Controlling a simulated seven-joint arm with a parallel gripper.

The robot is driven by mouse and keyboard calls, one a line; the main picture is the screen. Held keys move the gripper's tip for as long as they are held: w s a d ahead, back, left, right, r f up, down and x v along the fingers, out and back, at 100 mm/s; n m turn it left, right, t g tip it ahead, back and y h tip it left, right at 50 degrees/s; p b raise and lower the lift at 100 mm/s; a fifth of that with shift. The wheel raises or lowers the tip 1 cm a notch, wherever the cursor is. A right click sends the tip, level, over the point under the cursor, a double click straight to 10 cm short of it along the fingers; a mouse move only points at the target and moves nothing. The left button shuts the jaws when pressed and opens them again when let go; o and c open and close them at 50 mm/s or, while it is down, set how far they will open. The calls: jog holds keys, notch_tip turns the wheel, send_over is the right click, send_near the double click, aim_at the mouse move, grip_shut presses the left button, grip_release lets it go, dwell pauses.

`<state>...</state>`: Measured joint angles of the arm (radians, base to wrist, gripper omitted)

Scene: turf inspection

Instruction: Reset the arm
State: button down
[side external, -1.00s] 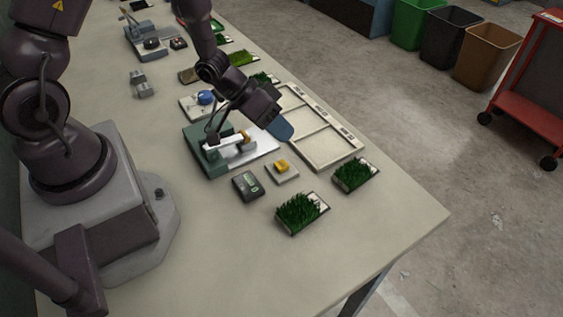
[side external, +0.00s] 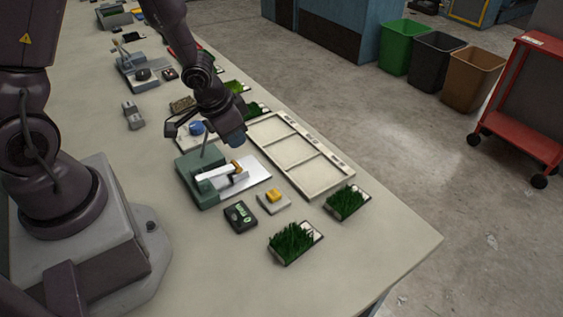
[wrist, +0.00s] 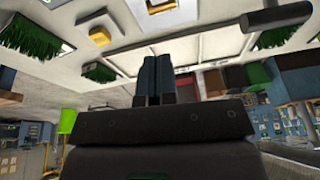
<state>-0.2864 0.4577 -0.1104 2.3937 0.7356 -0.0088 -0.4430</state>
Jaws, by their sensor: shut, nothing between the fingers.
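My gripper (side external: 236,139) hangs above the table, past the green and grey test device (side external: 198,190), near the left end of the white tray. In the wrist view its two dark fingers (wrist: 167,75) are together with nothing between them. The white tray (side external: 318,187) has several empty compartments. Turf samples (side external: 294,240) and (side external: 345,202) lie on the table at the tray's near end. A yellow block on a white base (side external: 273,200) and a dark meter (side external: 240,216) sit beside the device.
More turf samples and small devices line the table (side external: 360,258) further back. A white plate with a blue knob (side external: 197,128) is close to my gripper. Green (side external: 407,46), black (side external: 436,56) and brown (side external: 472,77) bins and a red cart (side external: 520,140) stand on the floor beyond.

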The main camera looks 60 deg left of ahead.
jog(key=s+d+r, duration=0.1)
jog(key=s+r, duration=0.3)
jog(key=r, duration=0.4)
jog(key=s+d+r+t, duration=0.1)
jog(key=s+r, duration=0.3)
jog(key=r, duration=0.4)
jog(key=s+d+r+n+t, duration=0.1)
jog(key=s+d+r, duration=0.2)
jog(key=r, duration=0.5)
jog(key=shift+s+r, duration=0.3)
jog(key=shift+s, duration=0.2)
